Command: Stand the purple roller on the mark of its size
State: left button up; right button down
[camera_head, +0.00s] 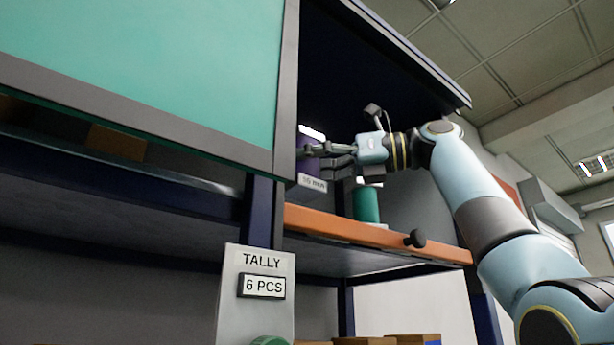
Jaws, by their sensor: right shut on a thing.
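The purple roller (308,160) is partly visible at the left side of the open compartment, beside the edge of the teal panel. My right gripper (325,160) reaches in from the right and is shut on the purple roller, with its fingers partly covering it. A white label reading what looks like "50 mm" (312,183) shows just below the roller. I cannot tell whether the roller touches the surface beneath. A green roller (366,204) stands upright on the orange-edged shelf, below my right gripper. The mark itself is hidden from this low angle. My left gripper is not in view.
The teal panel (150,65) with a grey frame closes off the left. The orange shelf edge (345,229) carries a dark knob (415,239). A sign reading "TALLY 6 PCS" (258,262) stands in front, with several cardboard boxes (390,340) low down.

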aim_at(312, 189)
jog(key=shift+w+a+f, duration=0.15)
jog(key=shift+w, duration=0.15)
jog(key=shift+f, duration=0.25)
notch_tip(312, 189, down, 3)
jog(key=shift+f+p, duration=0.2)
jog(key=shift+p, duration=0.6)
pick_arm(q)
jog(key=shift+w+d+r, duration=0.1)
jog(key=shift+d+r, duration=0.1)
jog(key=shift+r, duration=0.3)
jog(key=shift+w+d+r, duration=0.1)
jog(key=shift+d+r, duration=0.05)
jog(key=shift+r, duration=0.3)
pick_arm(e)
jog(key=shift+f, duration=0.25)
jog(key=c, duration=0.9)
grip_release()
jog(key=shift+f, duration=0.1)
jog(key=shift+c, duration=0.2)
jog(key=o, duration=0.4)
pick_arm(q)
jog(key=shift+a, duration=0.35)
